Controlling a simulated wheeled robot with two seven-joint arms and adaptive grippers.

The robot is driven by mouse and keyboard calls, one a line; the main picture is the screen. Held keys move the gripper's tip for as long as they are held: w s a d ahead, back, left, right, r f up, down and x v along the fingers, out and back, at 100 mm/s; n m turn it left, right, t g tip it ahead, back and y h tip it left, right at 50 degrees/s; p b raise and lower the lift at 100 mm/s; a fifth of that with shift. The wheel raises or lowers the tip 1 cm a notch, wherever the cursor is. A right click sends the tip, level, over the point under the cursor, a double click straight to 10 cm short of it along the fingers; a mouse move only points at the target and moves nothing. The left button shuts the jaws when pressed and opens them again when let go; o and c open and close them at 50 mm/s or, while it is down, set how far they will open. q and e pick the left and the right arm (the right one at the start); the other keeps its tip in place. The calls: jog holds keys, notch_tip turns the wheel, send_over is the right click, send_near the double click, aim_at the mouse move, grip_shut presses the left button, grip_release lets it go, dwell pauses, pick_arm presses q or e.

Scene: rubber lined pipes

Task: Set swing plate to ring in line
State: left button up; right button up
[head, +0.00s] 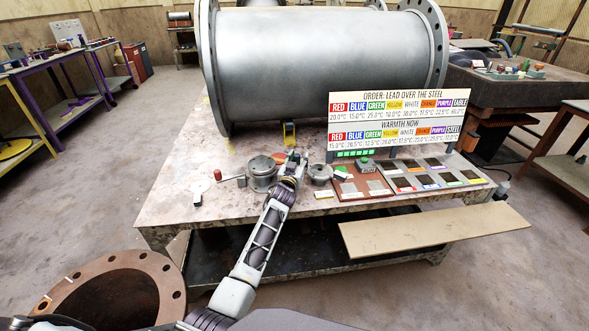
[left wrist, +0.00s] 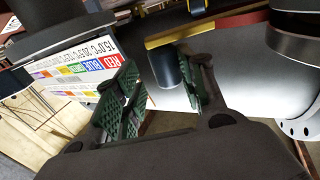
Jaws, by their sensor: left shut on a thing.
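My left gripper (head: 292,157) is over the table, in front of the big grey pipe (head: 320,65). In the left wrist view its green ribbed fingers (left wrist: 160,88) lie on either side of a dark blue-grey cylinder (left wrist: 165,70), shut on it. A yellow bar (left wrist: 190,32) crosses the cylinder's end. In the head view a yellow piece (head: 289,130) stands just beyond the gripper, close to the pipe; its lower part is partly hidden. I cannot tell for sure which part is the swing plate or which way its ring faces. My right gripper is out of view.
A metal pot (head: 262,179) with a side handle and a smaller round fitting (head: 320,175) flank the gripper. A rusty flanged pipe (head: 172,277) is at front left.

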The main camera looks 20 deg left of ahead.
pick_arm(q)
jog(key=s, duration=0.6)
jog(key=shift+s+f, duration=0.15)
jog(key=shift+f, duration=0.25)
jog(key=shift+o, duration=1.2)
jog(key=shift+s+d+f, duration=0.1)
jog(key=shift+s+f, duration=0.05)
jog(key=shift+s, duration=0.8)
jog(key=shift+o, duration=0.4)
jog(key=shift+s, duration=0.75)
jog(key=shift+o, duration=0.3)
jog(key=shift+s, duration=0.4)
jog(key=shift+s+d+r, duration=0.55)
jog(key=shift+s+r, duration=0.1)
jog(key=shift+s, duration=0.15)
jog(key=c, duration=0.4)
jog(key=shift+w+a+f, duration=0.1)
jog(key=shift+w+a, duration=0.05)
jog(key=shift+a, duration=0.3)
